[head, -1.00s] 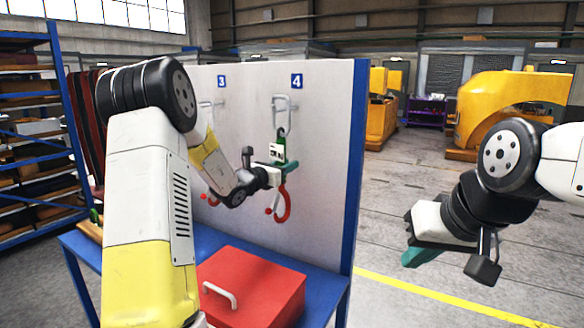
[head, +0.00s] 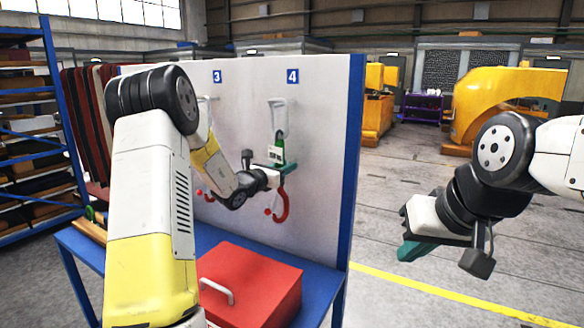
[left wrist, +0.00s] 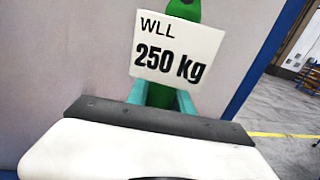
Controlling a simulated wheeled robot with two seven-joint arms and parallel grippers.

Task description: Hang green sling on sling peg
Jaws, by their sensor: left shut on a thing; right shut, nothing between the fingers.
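The green sling (head: 280,147) with its white tag is upright in front of the grey panel, just below the white peg bracket (head: 278,108) under sign 4. Its top meets the bracket's lower end in the head view; I cannot tell whether it is hooked on. My left gripper (head: 278,169) is shut on the sling below the tag. The tag (left wrist: 178,48), reading WLL 250 kg, covers part of the sling in the left wrist view. A red hook (head: 283,207) shows below the gripper. My right gripper (head: 425,248) is shut and empty, away to the right.
A red box (head: 255,285) with a handle sits on the blue bench (head: 325,285) below the panel (head: 325,150). Another peg is under sign 3 (head: 217,76), partly behind my left arm. A blue shelf rack stands at left.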

